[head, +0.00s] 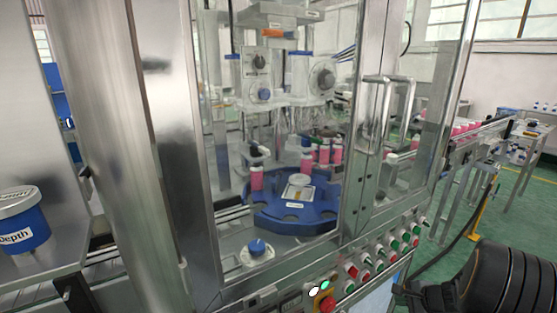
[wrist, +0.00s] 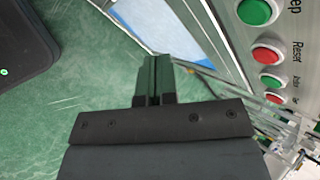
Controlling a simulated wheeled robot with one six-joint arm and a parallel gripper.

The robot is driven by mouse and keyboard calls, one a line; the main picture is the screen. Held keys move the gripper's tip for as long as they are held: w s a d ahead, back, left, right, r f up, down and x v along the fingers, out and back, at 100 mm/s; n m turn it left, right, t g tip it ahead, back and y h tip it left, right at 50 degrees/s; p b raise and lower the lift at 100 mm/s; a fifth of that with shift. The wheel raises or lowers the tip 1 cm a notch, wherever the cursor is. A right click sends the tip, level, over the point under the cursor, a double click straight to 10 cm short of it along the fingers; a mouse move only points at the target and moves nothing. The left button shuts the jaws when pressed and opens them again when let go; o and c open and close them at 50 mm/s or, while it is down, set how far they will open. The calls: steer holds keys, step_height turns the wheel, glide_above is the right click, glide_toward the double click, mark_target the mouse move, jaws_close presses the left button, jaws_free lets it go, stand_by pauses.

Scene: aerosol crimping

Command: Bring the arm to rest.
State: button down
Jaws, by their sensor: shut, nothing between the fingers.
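My gripper (wrist: 152,75) shows in the wrist view with its two dark fingers together and nothing between them. It hangs over green floor, beside the machine's button panel (wrist: 258,45). No object touches the fingers in that view. In the head view a black part of my arm fills the lower right corner, in front of the machine; the fingers do not show there. The crimping machine (head: 188,150) stands upright behind its clear doors, with a blue turntable (head: 290,218) and several pink cans (head: 323,152) inside.
The panel carries several red and green buttons (head: 352,271) along the machine's front edge. A conveyor (head: 470,135) runs off to the right. Green floor (head: 520,190) lies open at the right.

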steer(key=s+a+r+n+g+h+p, duration=0.1)
steer(key=s+a+r+n+h+p, duration=0.1)
steer(key=s+a+r+n+p, duration=0.3)
steer(key=s+a+r+n+g+h+p, duration=0.1)
steer(key=s+a+r+n+p, duration=0.4)
steer(key=a+r+n, duration=0.8)
steer(key=s+a+r+g, duration=0.1)
steer(key=s+a+r, duration=0.2)
steer(key=r, duration=0.4)
steer(key=shift+a+r+n+h, duration=0.3)
steer(key=shift+a+h, duration=0.1)
steer(key=shift+a, duration=0.25)
steer(key=shift+s+a, duration=0.1)
steer(key=shift+a, duration=0.05)
